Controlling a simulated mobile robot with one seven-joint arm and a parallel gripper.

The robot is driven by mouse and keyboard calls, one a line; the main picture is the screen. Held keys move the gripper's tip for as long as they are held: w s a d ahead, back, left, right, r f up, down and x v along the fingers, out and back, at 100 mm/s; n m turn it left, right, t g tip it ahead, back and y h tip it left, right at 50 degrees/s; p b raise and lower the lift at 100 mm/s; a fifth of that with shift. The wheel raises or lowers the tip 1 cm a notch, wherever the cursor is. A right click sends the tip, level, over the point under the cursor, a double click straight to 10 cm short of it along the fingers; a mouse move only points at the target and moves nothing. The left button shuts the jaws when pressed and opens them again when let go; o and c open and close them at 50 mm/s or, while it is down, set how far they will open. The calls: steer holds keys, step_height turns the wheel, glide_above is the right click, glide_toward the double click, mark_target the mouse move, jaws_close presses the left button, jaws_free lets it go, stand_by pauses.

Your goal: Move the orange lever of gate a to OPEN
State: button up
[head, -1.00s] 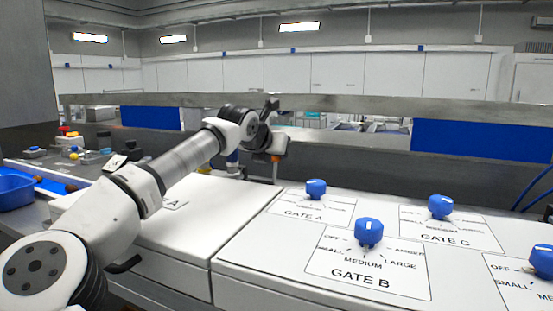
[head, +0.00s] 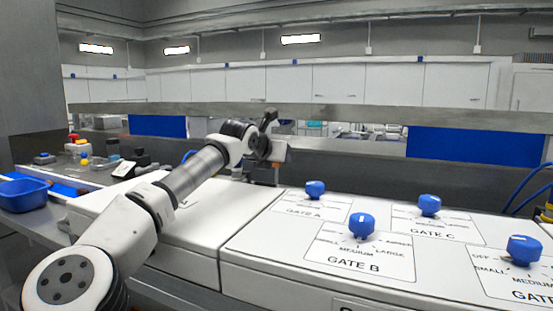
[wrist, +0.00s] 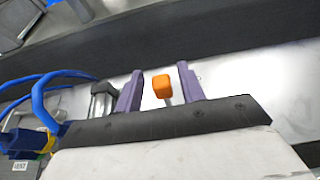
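In the wrist view the orange lever's block-shaped handle (wrist: 161,86) stands between the two purple fingers of my gripper (wrist: 160,76). The fingers are apart, with a narrow gap on each side of the handle. A short pale stem shows below the handle; its lower end is hidden by the gripper body. In the head view my arm reaches to the far edge of the white cabinet top, left of the gate A panel (head: 312,206). No OPEN marking is readable.
A grey metal cylinder (wrist: 102,101) and blue hoses (wrist: 40,97) lie left of the gripper in the wrist view. Blue dials for gate A (head: 315,188), gate B (head: 361,224) and gate C (head: 429,204) stand on the cabinet. A blue bin (head: 22,196) is at far left.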

steer(key=shift+f, duration=0.15)
steer(key=shift+s+a, duration=0.1)
steer(key=shift+s+a+b, duration=0.1)
steer(key=shift+s+b, duration=0.2)
steer(key=shift+b, duration=0.05)
steer(key=b+v, duration=0.4)
steer(key=v, duration=0.9)
steer(key=shift+r, duration=0.25)
steer(key=shift+w, duration=0.1)
